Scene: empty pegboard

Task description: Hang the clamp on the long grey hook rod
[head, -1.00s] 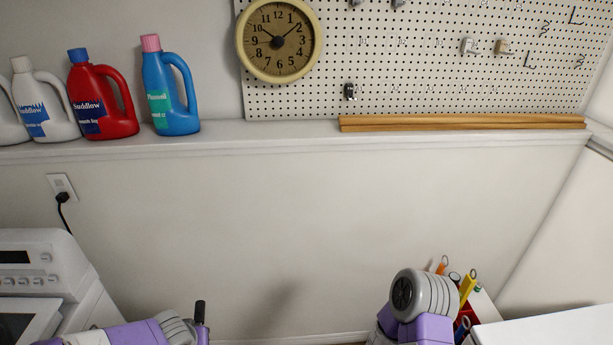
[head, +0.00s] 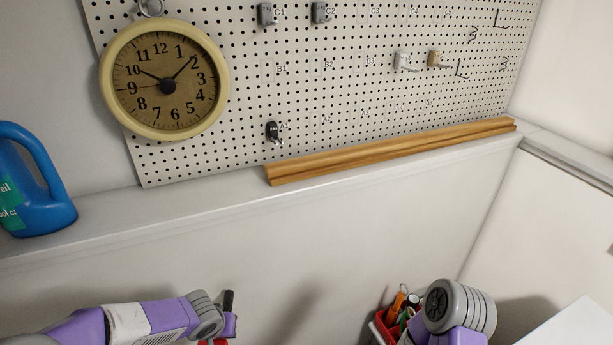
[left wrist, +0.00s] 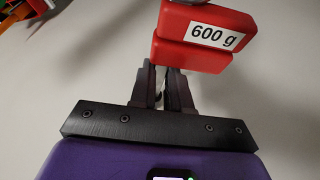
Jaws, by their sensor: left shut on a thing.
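In the left wrist view my left gripper (left wrist: 171,78) is shut, and a red two-slab piece labelled "600 g" (left wrist: 205,35) is at its fingertips. I see no other clamp-like thing. A sliver of red (head: 213,342) shows under my left arm's end in the head view. On the pegboard (head: 220,160) are grey hooks at C1 (head: 268,14) and C2 (head: 322,12), a pale grey hook with a rod (head: 403,62) and a tan one (head: 438,58). I cannot tell which is the long grey one. My right gripper is out of view.
A round clock (head: 165,80) hangs at the board's left. A small black fixture (head: 274,131) sits low on it. Wooden strips (head: 390,150) lie on the ledge, with a blue bottle (head: 35,190) at left. A red holder with pens (head: 385,325) stands beside my right arm.

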